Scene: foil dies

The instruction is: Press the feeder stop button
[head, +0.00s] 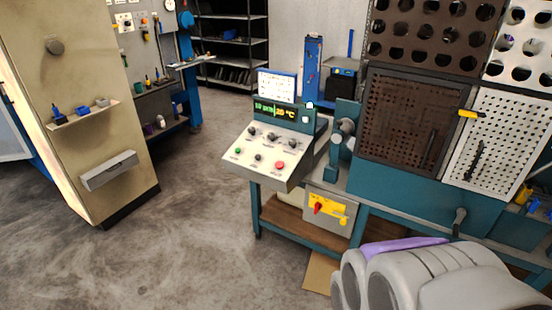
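A sloped grey control panel (268,150) stands near the middle of the view, on the left end of a teal workbench. A red button (279,165) sits at the lower right of its face. A green button (238,150) and a dark button (257,157) are to its left, and a row of dark knobs (271,137) is above. The labels are too small to read, so I cannot tell which is named feeder stop. A lit display (275,112) tops the panel. My arm's grey links fill the lower right; my gripper's fingers do not show.
The teal workbench (400,192) runs right, with a yellow and red switch box (328,209) under the panel. Perforated racks (412,125) stand on it. A beige cabinet (80,60) stands at left. Bare concrete floor (190,230) lies between cabinet and bench.

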